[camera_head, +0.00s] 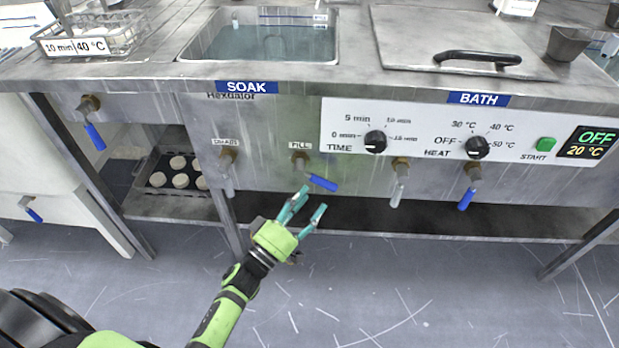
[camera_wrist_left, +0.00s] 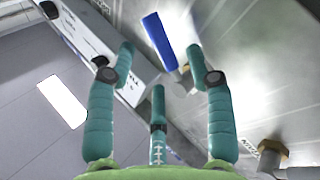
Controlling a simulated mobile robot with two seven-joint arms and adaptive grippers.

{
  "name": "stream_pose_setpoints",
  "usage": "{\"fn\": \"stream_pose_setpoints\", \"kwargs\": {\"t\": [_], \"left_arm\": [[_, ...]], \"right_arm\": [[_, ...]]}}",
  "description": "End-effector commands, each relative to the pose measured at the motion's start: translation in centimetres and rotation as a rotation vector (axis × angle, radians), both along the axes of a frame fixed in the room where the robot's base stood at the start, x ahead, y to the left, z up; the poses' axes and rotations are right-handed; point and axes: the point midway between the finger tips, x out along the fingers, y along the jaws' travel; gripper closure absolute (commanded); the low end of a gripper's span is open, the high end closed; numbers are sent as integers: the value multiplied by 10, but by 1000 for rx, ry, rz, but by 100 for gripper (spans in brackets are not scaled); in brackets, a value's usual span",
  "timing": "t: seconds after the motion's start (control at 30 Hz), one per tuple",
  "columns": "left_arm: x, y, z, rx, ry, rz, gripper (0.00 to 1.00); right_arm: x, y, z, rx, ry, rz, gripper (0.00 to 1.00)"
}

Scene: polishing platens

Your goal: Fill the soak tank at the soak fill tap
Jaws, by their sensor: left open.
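The soak fill tap (camera_head: 301,158) is on the front panel under a FILL label. Its blue lever (camera_head: 322,182) points right and slightly down. My left gripper (camera_head: 305,205) is open and empty, just below and in front of this lever. In the left wrist view the blue lever (camera_wrist_left: 159,42) shows beyond the open teal fingers (camera_wrist_left: 162,62), with no visible contact. My right gripper is not in view.
The soak drain tap (camera_head: 228,160) with a grey lever hangs left of the fill tap. Bath taps with a grey lever (camera_head: 398,186) and a blue lever (camera_head: 467,198) are to the right. A wire basket (camera_head: 90,40) and a closed bath lid (camera_head: 455,45) are on top.

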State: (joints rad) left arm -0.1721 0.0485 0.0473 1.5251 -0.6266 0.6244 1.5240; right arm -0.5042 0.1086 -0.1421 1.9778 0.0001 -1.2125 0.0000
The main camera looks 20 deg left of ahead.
Motion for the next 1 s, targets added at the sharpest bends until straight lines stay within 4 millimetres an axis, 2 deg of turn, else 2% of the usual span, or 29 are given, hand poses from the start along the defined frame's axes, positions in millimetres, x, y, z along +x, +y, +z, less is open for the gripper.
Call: {"fn": "stream_pose_setpoints", "kwargs": {"t": [0.4, 0.77, 0.8, 0.87, 0.9, 0.93, 1.0], "left_arm": [[52, -18, 16, 0, -3, 0, 46], [60, -21, 18, 1, 0, 2, 46], [60, -21, 18, 1, 0, 2, 50], [60, -21, 18, 1, 0, 2, 74], [60, -21, 18, 1, 0, 2, 90], [60, -21, 18, 1, 0, 2, 100], [60, -21, 18, 1, 0, 2, 100]], "right_arm": [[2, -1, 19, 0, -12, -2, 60], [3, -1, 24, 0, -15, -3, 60], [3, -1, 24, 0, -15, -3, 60], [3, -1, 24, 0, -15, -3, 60], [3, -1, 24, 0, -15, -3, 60], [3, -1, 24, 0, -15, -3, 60], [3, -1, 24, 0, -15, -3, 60]]}}
